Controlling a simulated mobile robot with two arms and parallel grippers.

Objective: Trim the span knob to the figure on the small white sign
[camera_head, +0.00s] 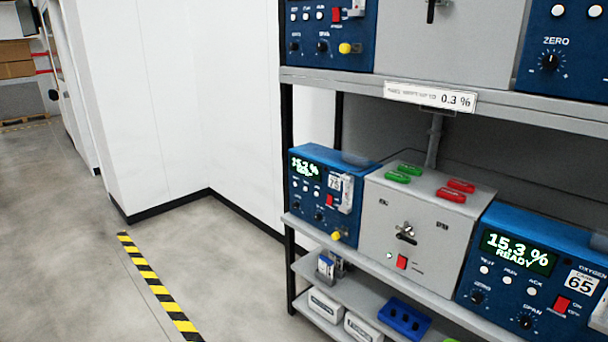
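A small white sign (431,96) hangs on the front edge of the upper shelf. It ends in "0.3 %"; its smaller print is too blurred to read. Below right, a blue analyser (480,270) numbered 65 has a green display (518,250) reading "15.3 % READY". Its black SPAN knob (526,322) sits at the lower edge, right of its ZERO knob (477,297). A second blue analyser (330,160) at left has a display (305,168) reading about 15.2 %, blurred, and a small dark knob (319,215). Neither of my grippers is in view.
A grey box (430,225) with a lever, red switch and red and green tags stands between the analysers. More blue units stand above. A blue tray (404,318) and white boxes lie below. Open floor with a striped strip (160,290) lies left.

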